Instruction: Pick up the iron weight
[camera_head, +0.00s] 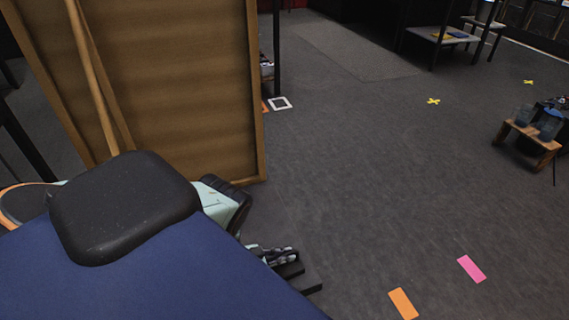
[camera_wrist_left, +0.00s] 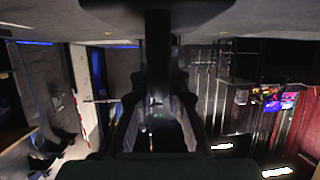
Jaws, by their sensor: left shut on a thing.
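The iron weight (camera_head: 310,286) is a dark, blocky thing low in the head view, left of the pink strip and partly hidden by my gripper and arm. My left gripper (camera_head: 288,257) is shut on it. In the left wrist view, the weight shows as a wide dark shape (camera_wrist_left: 205,10) at the top edge, with a dark upright part between the fingers of the left gripper (camera_wrist_left: 157,85). Whether the weight touches the floor is unclear. My right gripper is not in view.
A tall wooden panel (camera_head: 180,85) stands left of centre. A low wooden stand (camera_head: 527,142) with dark glasses is at the right edge. Orange (camera_head: 403,304) and pink (camera_head: 471,268) tape lie on the floor. The central grey floor is clear.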

